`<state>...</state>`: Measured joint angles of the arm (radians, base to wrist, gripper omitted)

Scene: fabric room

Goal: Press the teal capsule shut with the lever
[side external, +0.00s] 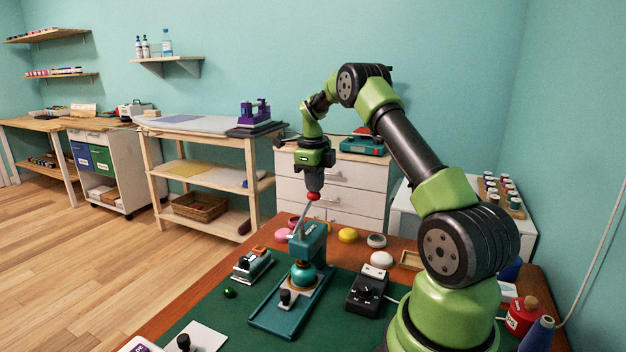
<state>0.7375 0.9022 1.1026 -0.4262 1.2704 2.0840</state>
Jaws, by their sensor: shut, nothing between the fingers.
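A teal lever press (279,318) stands on the green mat on the table, with a long base and an upright column. Its lever rises from the press head to a red knob (313,197). A round teal capsule (303,277) sits under the press head, with a brassy band at its bottom; I cannot tell whether it is shut. My gripper (313,190) points down directly over the red knob, touching it or very close. Its fingers are shut and small in this view.
A small metal device (253,265) stands left of the press and a black box with a knob (366,290) stands right. Pink and yellow (347,235) round pieces and a white dome (382,259) lie behind. A green ball (229,292) lies at the left on the mat.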

